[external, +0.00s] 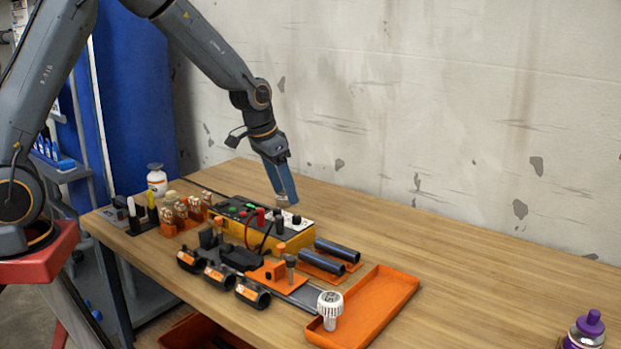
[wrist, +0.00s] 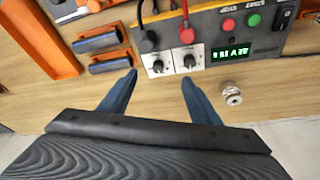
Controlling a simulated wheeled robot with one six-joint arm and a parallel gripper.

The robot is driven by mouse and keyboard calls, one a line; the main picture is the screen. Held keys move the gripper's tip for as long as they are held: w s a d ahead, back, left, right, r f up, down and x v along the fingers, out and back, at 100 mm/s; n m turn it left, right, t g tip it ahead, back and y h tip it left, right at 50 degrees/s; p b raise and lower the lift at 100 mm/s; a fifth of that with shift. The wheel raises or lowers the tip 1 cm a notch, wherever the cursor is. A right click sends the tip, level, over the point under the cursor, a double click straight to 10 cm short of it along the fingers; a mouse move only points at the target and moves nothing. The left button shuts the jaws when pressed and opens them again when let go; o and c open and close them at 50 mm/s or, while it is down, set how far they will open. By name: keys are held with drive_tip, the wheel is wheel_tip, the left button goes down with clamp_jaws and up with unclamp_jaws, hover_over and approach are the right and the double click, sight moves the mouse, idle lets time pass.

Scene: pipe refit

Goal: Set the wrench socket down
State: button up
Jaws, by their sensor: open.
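A small ridged metal cylinder, which looks like the wrench socket (wrist: 231,94), is on the wooden table just off the front edge of the control box in the wrist view. My gripper (wrist: 160,78) is open, its two blue fingers apart with nothing between them. The socket lies to the right of the right finger, apart from it. In the external view my gripper (external: 287,198) points down behind the yellow control box (external: 285,241), close to the table. I cannot clearly make out the socket there.
An orange tray (external: 398,292) and dark pipes (external: 337,250) lie to the right of the box. Orange holders (external: 178,224) and a white bottle (external: 157,180) stand left. Red and black leads rise from the box. The table's right side (external: 470,262) is mostly clear; a wall runs behind.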

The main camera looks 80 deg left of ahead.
drive_tip(key=s+d+m+h, duration=0.15)
drive_tip(key=s+d, duration=0.25)
drive_tip(key=d, duration=1.2)
drive_tip(key=s+d+f+m+g, duration=0.1)
drive_tip(key=s+d+m+g, duration=0.1)
drive_tip(key=s+d, duration=1.3)
drive_tip(key=shift+f+m+g, duration=0.3)
drive_tip(key=shift+f+m, duration=0.1)
drive_tip(key=shift+m, duration=0.15)
drive_tip(key=shift+d, duration=0.1)
